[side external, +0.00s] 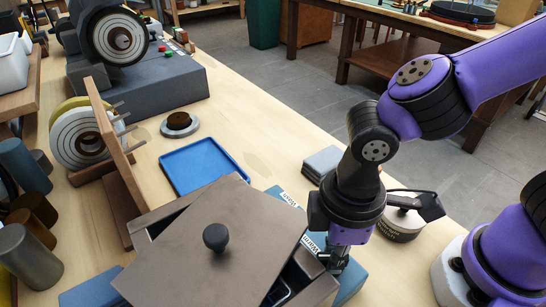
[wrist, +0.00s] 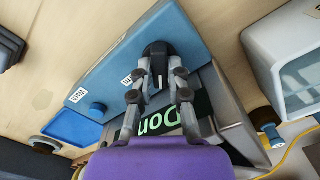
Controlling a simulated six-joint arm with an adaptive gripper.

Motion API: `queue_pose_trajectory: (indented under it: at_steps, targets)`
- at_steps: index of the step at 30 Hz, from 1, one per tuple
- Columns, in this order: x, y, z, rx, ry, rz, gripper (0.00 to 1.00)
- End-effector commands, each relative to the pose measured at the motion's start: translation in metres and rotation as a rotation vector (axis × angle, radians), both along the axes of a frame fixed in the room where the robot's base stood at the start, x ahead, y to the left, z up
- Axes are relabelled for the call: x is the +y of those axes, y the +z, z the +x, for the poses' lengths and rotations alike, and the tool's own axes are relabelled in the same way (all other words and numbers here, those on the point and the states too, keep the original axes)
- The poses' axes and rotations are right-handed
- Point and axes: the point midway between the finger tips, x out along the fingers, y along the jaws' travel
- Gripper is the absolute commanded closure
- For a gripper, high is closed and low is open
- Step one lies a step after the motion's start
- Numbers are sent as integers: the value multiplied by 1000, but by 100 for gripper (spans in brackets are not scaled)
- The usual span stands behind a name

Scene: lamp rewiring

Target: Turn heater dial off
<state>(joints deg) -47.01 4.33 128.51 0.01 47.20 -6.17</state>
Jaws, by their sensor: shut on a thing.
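The dial (wrist: 155,50) is a dark knob with a pale mark on the blue face of a box (wrist: 190,35) in the wrist view. My gripper (wrist: 157,72) has its two grey fingers on either side of the dial and is shut on it. In the side view my gripper (side external: 336,262) points down at the front right, beside a brown lid. The dial is hidden there behind the gripper and lid. The blue box (side external: 284,196) shows only in part in that view, with white labels. I cannot read the dial's setting.
The tilted brown lid (side external: 235,262) with a black knob (side external: 216,237) lies close left of my gripper. A round tin (side external: 400,222) stands to its right, and grey pads (side external: 322,162) lie behind. A blue tray (side external: 200,166) lies farther back. Bare wood lies behind the pads.

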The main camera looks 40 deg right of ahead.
Motion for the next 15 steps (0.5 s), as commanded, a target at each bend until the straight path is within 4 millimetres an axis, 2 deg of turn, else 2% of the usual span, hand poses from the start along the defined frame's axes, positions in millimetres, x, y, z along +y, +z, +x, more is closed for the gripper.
queue_pose_trajectory:
  at_steps: [15]
  targets:
    - [1, 0, 0, -2, 452, 2, 100]
